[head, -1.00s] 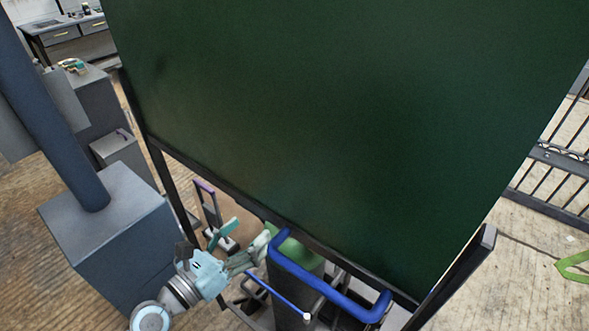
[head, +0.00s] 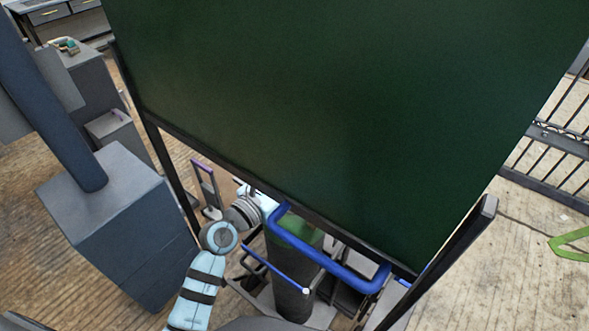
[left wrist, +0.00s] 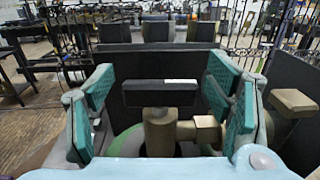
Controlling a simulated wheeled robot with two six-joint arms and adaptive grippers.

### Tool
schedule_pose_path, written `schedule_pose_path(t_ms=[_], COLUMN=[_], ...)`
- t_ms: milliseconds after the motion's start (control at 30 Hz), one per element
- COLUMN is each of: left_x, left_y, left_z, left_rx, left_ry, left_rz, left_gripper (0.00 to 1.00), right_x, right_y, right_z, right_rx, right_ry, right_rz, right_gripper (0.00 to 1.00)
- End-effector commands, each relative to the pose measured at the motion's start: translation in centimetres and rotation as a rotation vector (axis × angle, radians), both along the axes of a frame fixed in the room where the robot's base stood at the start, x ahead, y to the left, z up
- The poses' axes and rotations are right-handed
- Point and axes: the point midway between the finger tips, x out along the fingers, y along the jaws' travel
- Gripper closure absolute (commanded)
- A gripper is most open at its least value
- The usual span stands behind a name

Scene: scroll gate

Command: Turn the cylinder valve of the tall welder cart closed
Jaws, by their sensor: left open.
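The welder cart with a blue handle (head: 335,272) stands below the green screen in the head view. Its cylinder, green at the top (head: 305,235), rises inside the handle; the valve is hidden behind the screen there. In the left wrist view the valve has a dark bar-shaped handle (left wrist: 160,93) on a brass-coloured stem (left wrist: 159,132), with a side outlet to the right. My left gripper (left wrist: 161,82) is open, its green-padded fingers on either side of the valve handle with gaps on both sides. In the head view it is mostly hidden by the screen's lower edge. My right gripper is not in view.
A large dark green screen (head: 330,110) in a black frame fills the middle of the head view, above and in front of the cart. A grey-blue box with a post (head: 115,220) stands at left. A barred fence (head: 555,150) is at right.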

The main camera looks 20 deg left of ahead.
Motion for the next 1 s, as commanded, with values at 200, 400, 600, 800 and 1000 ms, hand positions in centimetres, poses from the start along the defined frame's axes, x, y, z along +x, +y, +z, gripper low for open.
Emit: schedule_pose_path(t_ms=[200,400,600,800,1000], left_x=[0.0,-0.1,0.0,0.0,0.0], left_y=[0.0,0.0,0.1,0.1,0.2], left_z=[0.0,0.0,-0.1,-0.4,-0.7], left_rx=[0.000,-0.001,0.001,0.001,0.004], left_ry=[0.000,0.000,0.000,-0.002,-0.004], left_rz=[0.000,0.000,-0.014,-0.082,-0.215], left_gripper=[0.49,0.76,0.76,0.76,0.76], right_x=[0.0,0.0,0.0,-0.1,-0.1], right_y=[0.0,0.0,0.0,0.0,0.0], right_z=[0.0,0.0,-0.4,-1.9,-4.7], right_rx=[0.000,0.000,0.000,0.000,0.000], right_ry=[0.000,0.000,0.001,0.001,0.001], right_rz=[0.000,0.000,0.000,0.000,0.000], right_gripper=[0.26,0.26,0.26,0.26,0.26])
